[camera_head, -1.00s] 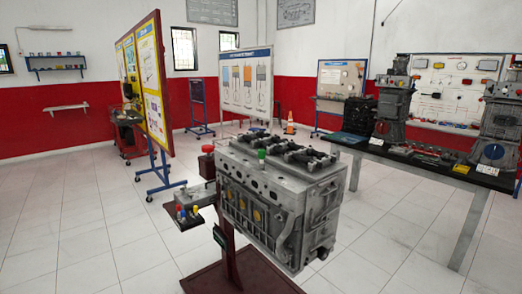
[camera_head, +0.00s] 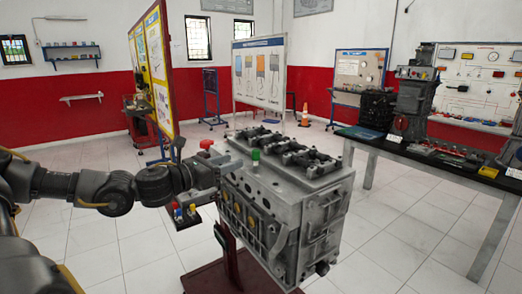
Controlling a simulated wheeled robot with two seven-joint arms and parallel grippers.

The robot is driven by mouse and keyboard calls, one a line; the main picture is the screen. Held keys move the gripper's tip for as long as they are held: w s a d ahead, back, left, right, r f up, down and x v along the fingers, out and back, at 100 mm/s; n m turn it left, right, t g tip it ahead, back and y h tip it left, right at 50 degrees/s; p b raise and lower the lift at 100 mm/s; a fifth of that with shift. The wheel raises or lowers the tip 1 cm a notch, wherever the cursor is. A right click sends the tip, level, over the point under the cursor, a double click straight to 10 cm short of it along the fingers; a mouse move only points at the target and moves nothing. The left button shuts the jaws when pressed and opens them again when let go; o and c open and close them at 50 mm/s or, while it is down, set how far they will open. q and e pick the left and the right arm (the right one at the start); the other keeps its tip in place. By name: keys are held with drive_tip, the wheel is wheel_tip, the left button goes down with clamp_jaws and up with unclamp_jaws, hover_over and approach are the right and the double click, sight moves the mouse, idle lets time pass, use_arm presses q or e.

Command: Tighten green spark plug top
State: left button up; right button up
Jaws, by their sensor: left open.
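The green spark plug top (camera_head: 256,155) stands upright on the top left edge of the grey engine block (camera_head: 290,195). My left gripper (camera_head: 222,172) is open beside the block's left end, left of and a little lower than the green top. It is apart from the green top, and its fingers look empty. Whether the gripper touches the block is hard to tell. My right gripper is not in view.
Red, yellow and blue tops (camera_head: 185,213) stand on a small side tray, partly hidden by my arm. A red-topped part (camera_head: 206,144) is behind my gripper. A dark red stand (camera_head: 228,262) holds the block. A workbench (camera_head: 430,160) is at right.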

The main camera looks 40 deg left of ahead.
sight(253, 151)
use_arm(q)
drive_tip(key=w+p, duration=0.2)
drive_tip(key=w, duration=0.1)
drive_tip(key=w+d+p, duration=0.1)
drive_tip(key=w+p, duration=0.1)
drive_tip(key=w+r+p, duration=0.1)
drive_tip(key=w+p, duration=0.1)
drive_tip(key=w, duration=0.1)
drive_tip(key=shift+w+d, duration=0.3)
drive_tip(key=shift+d, duration=0.1)
drive_tip(key=shift+w+d+f, duration=0.1)
drive_tip(key=shift+w, duration=0.55)
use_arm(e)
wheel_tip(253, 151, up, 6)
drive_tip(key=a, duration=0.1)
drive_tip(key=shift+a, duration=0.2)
use_arm(q)
drive_tip(key=shift+f, duration=0.1)
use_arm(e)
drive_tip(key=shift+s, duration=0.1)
use_arm(q)
clamp_jaws()
drive_tip(key=shift+m, duration=0.3)
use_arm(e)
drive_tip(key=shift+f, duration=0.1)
